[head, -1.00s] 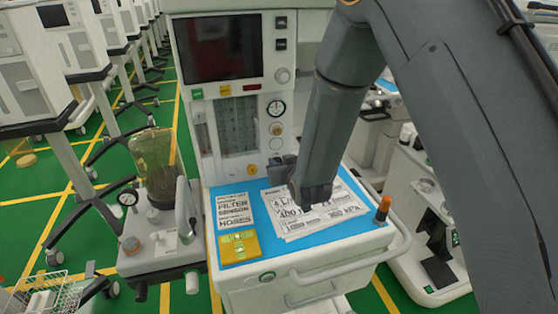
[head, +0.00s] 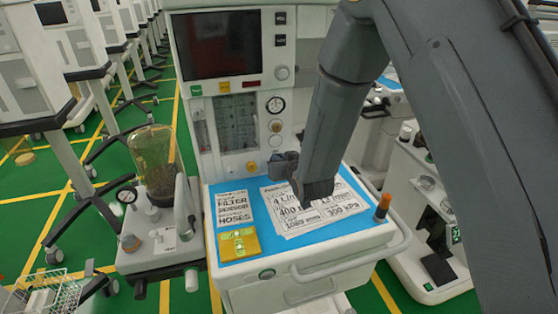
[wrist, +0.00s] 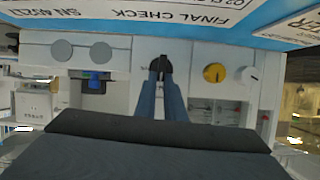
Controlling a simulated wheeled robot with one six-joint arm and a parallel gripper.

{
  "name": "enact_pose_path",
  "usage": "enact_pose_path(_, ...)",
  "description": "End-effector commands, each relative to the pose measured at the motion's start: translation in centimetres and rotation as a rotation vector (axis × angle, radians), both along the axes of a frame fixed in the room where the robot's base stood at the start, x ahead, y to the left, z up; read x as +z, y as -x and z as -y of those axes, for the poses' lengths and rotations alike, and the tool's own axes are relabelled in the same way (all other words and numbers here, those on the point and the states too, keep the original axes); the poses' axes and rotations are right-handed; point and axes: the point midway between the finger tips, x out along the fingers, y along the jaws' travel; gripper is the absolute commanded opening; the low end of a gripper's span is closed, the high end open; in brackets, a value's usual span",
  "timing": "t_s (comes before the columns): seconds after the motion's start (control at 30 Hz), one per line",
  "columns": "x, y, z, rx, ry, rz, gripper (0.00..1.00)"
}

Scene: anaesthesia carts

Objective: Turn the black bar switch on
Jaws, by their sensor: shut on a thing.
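The black bar switch (wrist: 161,64) shows in the wrist view as a small dark piece on the pale front panel of the cart. My gripper (wrist: 161,74) has its two narrow fingers closed around it, and they cover much of it. I cannot read the bar's angle clearly. In the head view my gripper (head: 283,164) is low at the panel, just above the back of the blue worktop. There the switch is hidden behind my gripper and wrist.
A yellow knob (wrist: 214,73) and a white knob (wrist: 250,74) sit on the same panel. Printed cards (head: 318,207) and a yellow block (head: 239,244) lie on the blue worktop (head: 285,247). An orange-topped piece (head: 383,207) stands at its right edge. A clear canister (head: 155,160) stands left.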

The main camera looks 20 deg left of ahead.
Motion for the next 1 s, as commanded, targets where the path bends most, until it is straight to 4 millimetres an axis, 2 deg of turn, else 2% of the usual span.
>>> enact_pose_path(1.0,-1.3,-1.1,1.8,0.001,-0.743,-0.455,0.00)
